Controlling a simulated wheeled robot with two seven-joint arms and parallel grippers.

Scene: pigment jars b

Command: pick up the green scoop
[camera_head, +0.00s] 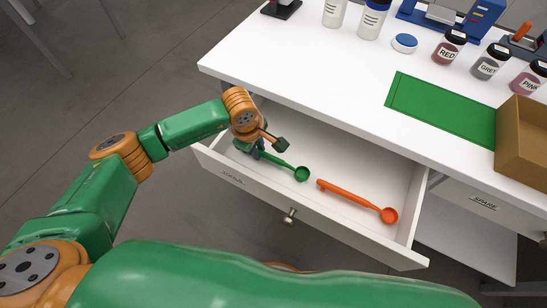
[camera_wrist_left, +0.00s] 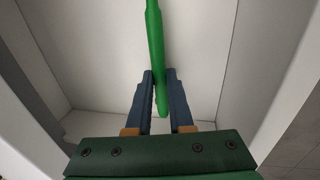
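The green scoop (camera_head: 302,174) lies in the open drawer, its bowl toward the drawer's middle and its handle running left to my left gripper (camera_head: 257,154). In the left wrist view, the green handle (camera_wrist_left: 156,40) runs down between the two dark fingers of my left gripper (camera_wrist_left: 161,76). The gap between the fingers is narrow, close to the handle's width. Whether both fingers press on the handle cannot be told. The scoop's bowl is outside the wrist view. My right gripper is not in view.
An orange scoop (camera_head: 357,200) lies in the drawer (camera_head: 250,192) to the right of the green one. The drawer walls stand close around my left gripper. On the white table are a green mat (camera_head: 440,110), a brown box (camera_head: 524,140), several labelled jars and a blue lid (camera_head: 404,42).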

